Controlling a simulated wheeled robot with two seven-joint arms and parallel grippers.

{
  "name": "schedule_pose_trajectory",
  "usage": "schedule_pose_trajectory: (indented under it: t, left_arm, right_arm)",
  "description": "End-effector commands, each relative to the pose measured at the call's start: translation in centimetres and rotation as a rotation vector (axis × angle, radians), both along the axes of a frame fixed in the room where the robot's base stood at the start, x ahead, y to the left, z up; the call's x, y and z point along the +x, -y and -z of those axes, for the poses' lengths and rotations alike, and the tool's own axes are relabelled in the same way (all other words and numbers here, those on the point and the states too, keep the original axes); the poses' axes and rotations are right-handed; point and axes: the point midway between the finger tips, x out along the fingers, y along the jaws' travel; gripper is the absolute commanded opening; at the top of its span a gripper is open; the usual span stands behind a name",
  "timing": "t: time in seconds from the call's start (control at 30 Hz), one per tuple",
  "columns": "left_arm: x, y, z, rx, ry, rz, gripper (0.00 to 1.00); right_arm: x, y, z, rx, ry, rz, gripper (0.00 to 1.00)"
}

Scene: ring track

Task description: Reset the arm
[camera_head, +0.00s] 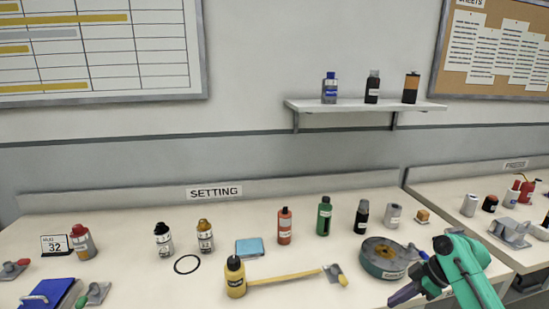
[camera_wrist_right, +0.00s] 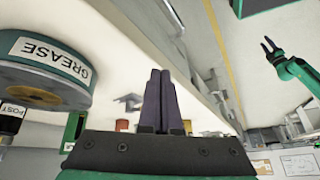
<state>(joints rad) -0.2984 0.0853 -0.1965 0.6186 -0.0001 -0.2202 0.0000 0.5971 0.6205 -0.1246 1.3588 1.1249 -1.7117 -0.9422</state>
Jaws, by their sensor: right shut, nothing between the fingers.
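My right gripper (camera_head: 398,297) is at the lower right of the head view, in front of the round grease tin (camera_head: 385,257) and low near the front of the bench. In the right wrist view its two dark fingers (camera_wrist_right: 160,88) lie together, shut with nothing between them. The grease tin (camera_wrist_right: 40,72) is close on the left of that view, apart from the fingers. A small green arm with a dark gripper (camera_wrist_right: 268,46) shows at the upper right there, likely my left one. It is too small to tell its jaw state.
Several bottles stand behind, including a green bottle (camera_head: 324,216). A wall shelf (camera_head: 360,105) holds 3 bottles. A second bench (camera_head: 450,185) is at the right.

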Motion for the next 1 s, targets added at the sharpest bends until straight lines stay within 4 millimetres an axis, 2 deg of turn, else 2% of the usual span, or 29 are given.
schedule_pose_trajectory:
  t: [0.03,0.2,0.3,0.4,0.53,0.67,1.0]
  left_arm:
    - [0.1,-0.1,0.0,0.002,0.002,0.000,0.50]
    - [0.2,-0.2,0.0,0.002,0.004,-0.001,0.50]
    - [0.1,0.2,0.0,-0.003,0.003,-0.001,0.50]
    - [0.1,0.6,0.0,-0.009,0.002,0.000,0.50]
    - [0.0,0.8,0.0,-0.011,0.002,0.002,0.50]
    - [0.0,0.8,0.0,-0.011,0.001,0.002,0.50]
    - [-0.1,0.7,0.0,-0.009,0.000,0.003,0.50]
  right_arm:
    - [-0.8,-0.9,1.6,-0.025,-0.028,0.009,0.00]
    - [-4.4,-4.0,6.7,-0.125,-0.101,0.090,0.00]
    - [-7.3,-6.2,9.1,-0.175,-0.127,0.167,0.00]
    - [-10.4,-8.0,10.6,-0.208,-0.136,0.269,0.00]
    - [-14.0,-9.3,11.0,-0.228,-0.136,0.416,0.00]
    - [-16.9,-9.8,10.4,-0.232,-0.129,0.556,0.00]
    - [-22.7,-8.5,7.2,-0.227,-0.111,0.899,0.00]
